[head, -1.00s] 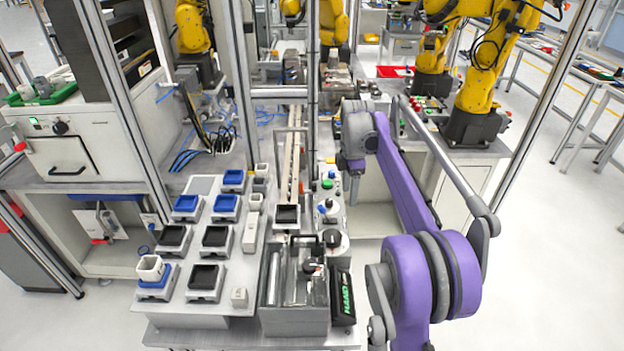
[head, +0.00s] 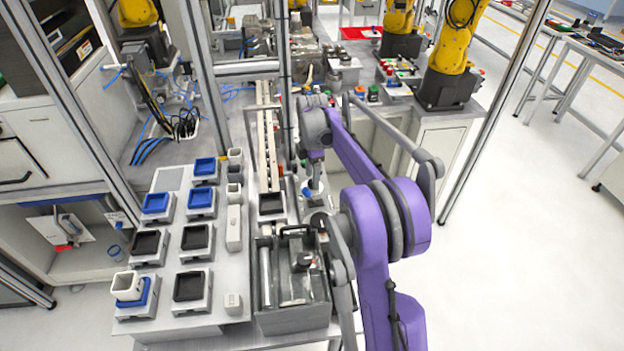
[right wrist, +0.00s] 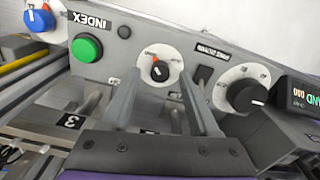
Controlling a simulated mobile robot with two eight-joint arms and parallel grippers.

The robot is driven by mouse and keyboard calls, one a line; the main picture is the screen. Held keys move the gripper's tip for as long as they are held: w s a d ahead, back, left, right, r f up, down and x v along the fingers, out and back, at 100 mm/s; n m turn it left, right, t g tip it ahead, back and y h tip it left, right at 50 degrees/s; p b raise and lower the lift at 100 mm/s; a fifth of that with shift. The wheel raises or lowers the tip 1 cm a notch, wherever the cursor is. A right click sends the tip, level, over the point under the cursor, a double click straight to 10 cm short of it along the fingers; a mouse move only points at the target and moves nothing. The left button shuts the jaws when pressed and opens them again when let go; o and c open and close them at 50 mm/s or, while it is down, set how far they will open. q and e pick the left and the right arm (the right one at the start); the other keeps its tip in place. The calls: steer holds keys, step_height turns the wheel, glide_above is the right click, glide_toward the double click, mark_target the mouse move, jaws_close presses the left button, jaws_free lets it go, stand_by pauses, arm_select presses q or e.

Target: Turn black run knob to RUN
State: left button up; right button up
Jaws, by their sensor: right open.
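In the right wrist view a small black knob (right wrist: 159,71) with a white pointer line sits on a round white dial plate with an orange mark. The dial's lettering is too small to read. My right gripper (right wrist: 158,86) is open, with one finger on each side of this knob in the picture; I cannot tell whether either touches it. In the head view the right gripper (head: 314,180) points down over the control panel, and the arm hides part of the panel. My left gripper is not in view.
On the same panel are a green INDEX button (right wrist: 87,47), a blue knob (right wrist: 40,17) and a larger black knob (right wrist: 247,96). A dark display box (right wrist: 298,103) stands at the right of the wrist view. Left of the arm, several trays lie on a grey board (head: 172,181).

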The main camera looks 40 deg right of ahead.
steer(key=shift+f, duration=0.8)
jaws_close()
